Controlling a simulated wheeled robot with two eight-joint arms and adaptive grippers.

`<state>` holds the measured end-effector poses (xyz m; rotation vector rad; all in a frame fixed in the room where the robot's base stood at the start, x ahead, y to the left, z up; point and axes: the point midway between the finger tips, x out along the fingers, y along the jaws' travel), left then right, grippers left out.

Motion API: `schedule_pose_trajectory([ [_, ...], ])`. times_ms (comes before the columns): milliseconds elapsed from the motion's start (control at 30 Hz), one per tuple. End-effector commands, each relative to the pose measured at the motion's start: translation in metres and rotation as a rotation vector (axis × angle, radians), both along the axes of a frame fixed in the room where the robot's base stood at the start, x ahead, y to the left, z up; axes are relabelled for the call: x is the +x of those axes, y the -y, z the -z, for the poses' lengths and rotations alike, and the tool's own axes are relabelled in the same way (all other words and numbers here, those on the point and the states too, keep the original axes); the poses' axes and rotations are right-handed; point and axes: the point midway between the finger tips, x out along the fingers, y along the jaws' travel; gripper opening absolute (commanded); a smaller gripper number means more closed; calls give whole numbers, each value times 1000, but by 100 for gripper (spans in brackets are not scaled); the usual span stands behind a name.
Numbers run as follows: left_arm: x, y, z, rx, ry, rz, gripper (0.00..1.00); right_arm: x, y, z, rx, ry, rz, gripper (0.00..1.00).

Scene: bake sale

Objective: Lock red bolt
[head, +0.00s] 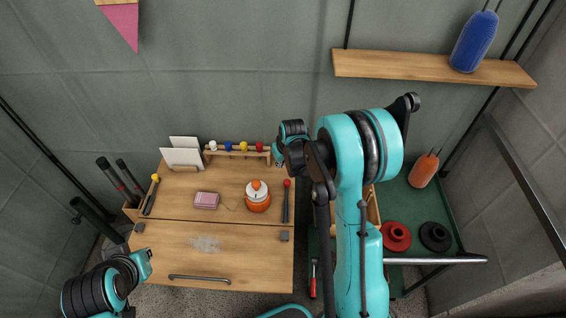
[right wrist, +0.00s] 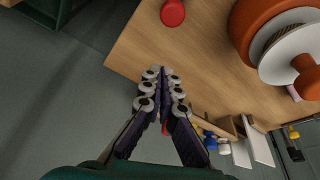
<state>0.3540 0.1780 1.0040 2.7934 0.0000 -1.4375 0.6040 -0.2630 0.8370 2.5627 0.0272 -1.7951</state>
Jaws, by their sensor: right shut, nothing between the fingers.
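The red bolt is a dark bar with a red knob (head: 287,183) on the right side of the wooden desk top. Its red knob also shows at the top of the right wrist view (right wrist: 172,12); the bar is out of that view. My right gripper (right wrist: 162,75) is shut and empty above the desk's back right part. Its fingertips are apart from the knob in the picture. In the head view my own arm partly hides this gripper. My left gripper (head: 142,264) is at the lower left, beside the desk; its fingers are unclear.
A peg rack with coloured knobs (head: 235,152) and white cards (head: 182,157) line the back. A yellow-knobbed bar (head: 150,195) lies on the left. A pink block (head: 206,200) sits mid-desk.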

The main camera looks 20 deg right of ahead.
Motion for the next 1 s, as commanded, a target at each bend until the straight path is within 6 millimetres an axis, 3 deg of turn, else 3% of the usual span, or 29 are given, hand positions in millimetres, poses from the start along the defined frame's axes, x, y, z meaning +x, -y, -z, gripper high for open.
schedule_pose_trajectory([
  [100,0,0,13,0,0,0,0,9,0,27,0,0,0,0],
  [333,0,0,21,0,0,0,0,-24,1,27,0,0,1,0],
  [833,0,0,22,0,0,0,0,-33,0,27,0,0,0,0],
  [1000,0,0,25,0,0,0,0,-58,-13,27,0,0,-2,0],
])
